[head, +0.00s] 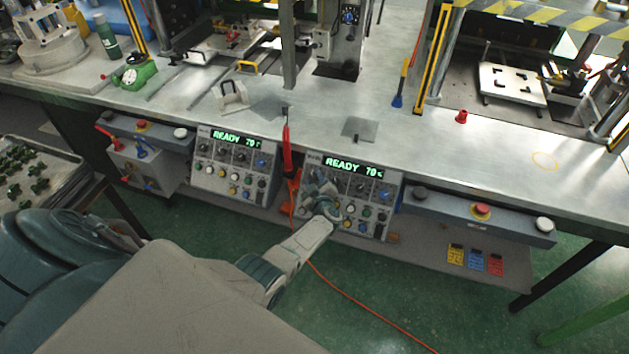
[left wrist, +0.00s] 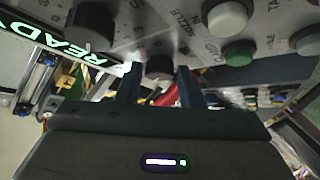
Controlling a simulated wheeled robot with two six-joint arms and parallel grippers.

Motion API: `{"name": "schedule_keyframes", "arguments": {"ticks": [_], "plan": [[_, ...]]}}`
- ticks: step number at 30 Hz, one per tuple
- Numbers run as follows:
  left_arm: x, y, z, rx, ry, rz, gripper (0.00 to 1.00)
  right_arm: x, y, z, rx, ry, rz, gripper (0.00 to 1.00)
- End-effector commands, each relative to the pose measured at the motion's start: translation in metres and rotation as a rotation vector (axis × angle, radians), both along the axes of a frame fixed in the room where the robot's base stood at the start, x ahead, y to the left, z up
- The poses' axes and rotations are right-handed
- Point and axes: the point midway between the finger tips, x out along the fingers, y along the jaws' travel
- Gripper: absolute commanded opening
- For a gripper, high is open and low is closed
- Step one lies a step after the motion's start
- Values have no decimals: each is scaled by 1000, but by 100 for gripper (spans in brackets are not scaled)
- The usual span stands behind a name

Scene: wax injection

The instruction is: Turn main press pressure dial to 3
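The right control panel (head: 381,228) has a lit green display (head: 354,168) reading READY and a number that looks like 70. Rows of dark dials and coloured buttons sit below it. My left gripper (head: 318,186) is at the left side of this panel and hides some dials. In the left wrist view, a dark dial (left wrist: 159,67) shows between the tips of my left gripper (left wrist: 160,84). The fingers are apart with a narrow gap on each side of the dial. Another dark dial (left wrist: 90,27) is at upper left. Which dial sets the pressure, and its setting, cannot be read. My right gripper is not seen.
A similar left control panel (head: 232,168) also reads READY. A red-handled tool (head: 287,150) hangs between the panels with an orange cable. A button bar (head: 480,214) with a red button lies to the right. White and green buttons (left wrist: 228,18) sit near the fingers.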

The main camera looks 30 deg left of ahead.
Motion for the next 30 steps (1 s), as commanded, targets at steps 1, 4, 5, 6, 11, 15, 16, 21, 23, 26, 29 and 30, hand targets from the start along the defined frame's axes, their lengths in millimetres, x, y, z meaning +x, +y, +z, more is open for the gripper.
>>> {"name": "schedule_keyframes", "arguments": {"ticks": [1,4,5,6,11,15,16,21,23,26,29,30], "plan": [[0,0,0,0,0,0,45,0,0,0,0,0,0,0],[0,0,0,0,0,0,49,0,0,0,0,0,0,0],[0,0,0,1,0,1,49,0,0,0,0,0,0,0],[0,0,0,1,0,1,49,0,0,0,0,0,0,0],[-1,-1,1,1,-1,0,49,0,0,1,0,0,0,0],[-9,-9,3,0,-1,-1,49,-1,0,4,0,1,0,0],[-12,-12,4,0,0,0,49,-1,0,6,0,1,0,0],[-35,-34,9,-1,-1,0,49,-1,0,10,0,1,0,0],[-43,-41,11,-2,0,1,49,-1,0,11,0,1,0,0],[-55,-54,13,-1,0,0,49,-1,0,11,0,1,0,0],[-65,-64,16,-1,0,0,49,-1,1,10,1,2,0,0],[-68,-67,16,-1,0,0,49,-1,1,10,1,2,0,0]]}}
